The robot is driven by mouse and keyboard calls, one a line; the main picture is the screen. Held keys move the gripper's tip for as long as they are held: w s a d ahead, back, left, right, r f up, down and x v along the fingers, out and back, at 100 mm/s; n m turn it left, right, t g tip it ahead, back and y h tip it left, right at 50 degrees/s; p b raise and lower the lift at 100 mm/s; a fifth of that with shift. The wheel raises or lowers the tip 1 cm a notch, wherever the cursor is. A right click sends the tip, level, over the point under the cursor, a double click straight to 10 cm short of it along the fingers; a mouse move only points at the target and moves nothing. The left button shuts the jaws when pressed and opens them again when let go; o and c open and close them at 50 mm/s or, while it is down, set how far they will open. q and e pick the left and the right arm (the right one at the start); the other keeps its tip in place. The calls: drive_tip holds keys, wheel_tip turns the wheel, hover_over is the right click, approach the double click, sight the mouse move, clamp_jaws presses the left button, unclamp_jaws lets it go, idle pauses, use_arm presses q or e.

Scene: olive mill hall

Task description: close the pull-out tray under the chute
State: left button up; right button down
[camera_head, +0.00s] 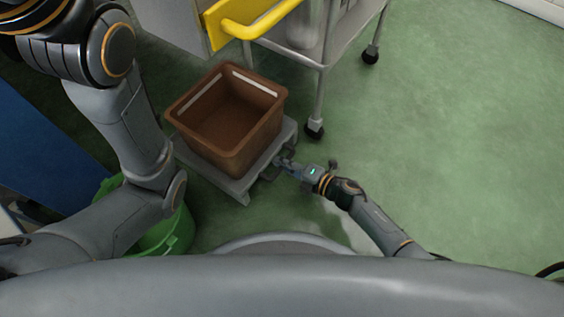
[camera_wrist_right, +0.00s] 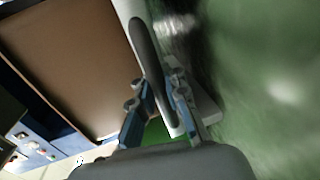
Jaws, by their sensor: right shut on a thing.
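The pull-out tray (camera_head: 238,189) is a flat grey platform low over the green floor, with a brown open crate (camera_head: 236,160) standing on it. In the head view my right gripper (camera_head: 284,163) is at the tray's front right edge. In the right wrist view a dark rounded handle bar (camera_wrist_right: 146,48) runs between the fingers of my right gripper (camera_wrist_right: 160,108), which is shut on it. The brown crate (camera_wrist_right: 75,50) shows beside it at left. My left arm crosses the left side of the head view, but its gripper is not visible. I cannot make out the chute.
A wheeled metal frame (camera_head: 325,75) with a yellow rail (camera_head: 255,27) stands behind the crate, one caster close to the tray's right corner. A green bucket (camera_head: 165,232) stands at lower left, partly behind my left arm. The floor at right is clear.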

drive_tip(key=shift+w+r, duration=0.1)
drive_tip(key=shift+r, duration=0.1)
drive_tip(key=c, duration=1.4)
unclamp_jaws()
drive_tip(key=shift+o, duration=0.3)
drive_tip(key=shift+f, duration=0.1)
drive_tip(key=v, duration=1.2)
